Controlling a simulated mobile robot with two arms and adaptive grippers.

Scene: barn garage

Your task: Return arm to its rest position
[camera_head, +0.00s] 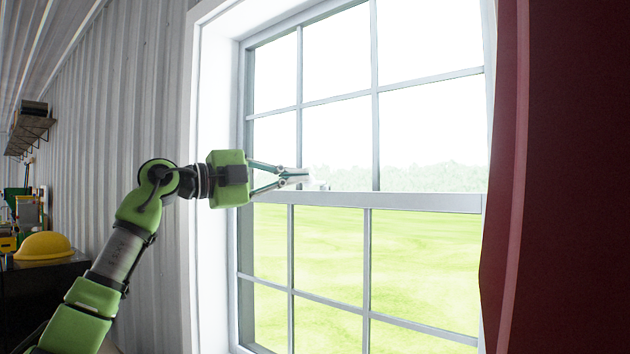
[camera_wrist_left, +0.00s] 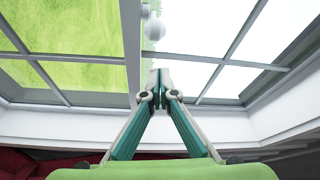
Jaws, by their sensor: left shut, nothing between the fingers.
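My left arm comes in from the lower left in the head view. Its left gripper (camera_head: 303,178) points right, in front of the window (camera_head: 376,140), close to the middle rail. The gripper's fingers meet at the tips and hold nothing. In the left wrist view the closed fingertips (camera_wrist_left: 160,78) stand before the window's middle rail, with a small white round knob (camera_wrist_left: 154,30) beyond them. Whether the fingertips touch the window is not clear. My right gripper is not in view.
A dark red curtain (camera_head: 570,180) hangs at the right. A yellow hard hat (camera_head: 44,246) sits on a dark bench (camera_head: 40,290) at the left. A wall shelf (camera_head: 30,130) is higher up. The corrugated wall (camera_head: 120,110) runs behind my arm.

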